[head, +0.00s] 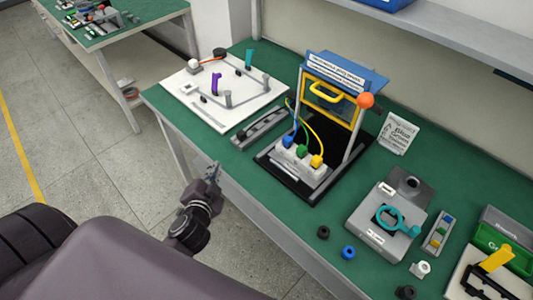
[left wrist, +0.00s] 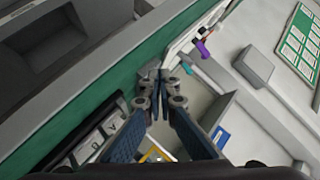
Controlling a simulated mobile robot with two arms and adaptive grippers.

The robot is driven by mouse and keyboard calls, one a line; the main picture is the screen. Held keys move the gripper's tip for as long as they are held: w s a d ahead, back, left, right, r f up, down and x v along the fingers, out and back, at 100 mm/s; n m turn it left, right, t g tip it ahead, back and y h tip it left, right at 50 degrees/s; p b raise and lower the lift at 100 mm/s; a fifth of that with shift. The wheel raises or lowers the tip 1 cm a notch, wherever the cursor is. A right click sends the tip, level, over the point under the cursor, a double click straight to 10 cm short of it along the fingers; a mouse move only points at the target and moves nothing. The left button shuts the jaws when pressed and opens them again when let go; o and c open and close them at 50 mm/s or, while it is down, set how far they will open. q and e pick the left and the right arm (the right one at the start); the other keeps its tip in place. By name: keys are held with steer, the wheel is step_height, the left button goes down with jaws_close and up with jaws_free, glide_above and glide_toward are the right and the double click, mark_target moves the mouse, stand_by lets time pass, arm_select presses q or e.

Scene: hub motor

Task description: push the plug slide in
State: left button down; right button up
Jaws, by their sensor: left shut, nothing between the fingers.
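A black-based station (head: 290,185) with a yellow-framed panel stands on the green bench in the head view. On its base a pale block (head: 303,162) carries blue, green and yellow plugs, with cables running up to the panel. I cannot tell for certain which part is the plug slide or how far in it sits. My left gripper (head: 213,172) is off the bench's front edge, left of the station and apart from it. Its fingertips (left wrist: 160,75) meet in the left wrist view, with nothing between them. My right gripper is not in view.
A white board (head: 222,90) with pegs lies at the back left, and a grey rail (head: 262,130) lies beside the station. A grey fixture with a teal ring (head: 388,218) stands to the right. Small round parts (head: 348,252) lie near the front edge.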

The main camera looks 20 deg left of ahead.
mark_target(276, 149)
arm_select(q)
steer(key=w+d+r+m+t+h, duration=0.3)
steer(key=w+r+m+t+h, duration=0.1)
steer(key=r+m, duration=0.35)
steer(key=d+f+m+g+h, duration=0.1)
steer(key=f+m+h, duration=0.1)
steer(key=m, duration=0.1)
steer(key=s+d+f+m+g+h, duration=0.1)
steer(key=f+m+h, duration=0.1)
steer(key=m, duration=0.1)
steer(key=s+d+f+m+g+h, duration=0.1)
steer(key=d+f+m, duration=0.1)
steer(key=m, duration=0.1)
steer(key=shift+s+d+f+h, duration=0.1)
steer(key=shift+s+f+h, duration=0.05)
steer(key=shift+f+h, duration=0.25)
steer(key=x, duration=0.4)
steer(key=p+x, duration=0.1)
steer(key=x, duration=0.4)
steer(key=r+x, duration=0.1)
steer(key=x, duration=0.3)
steer(key=shift+w+d, duration=0.15)
steer(key=shift+w, duration=0.25)
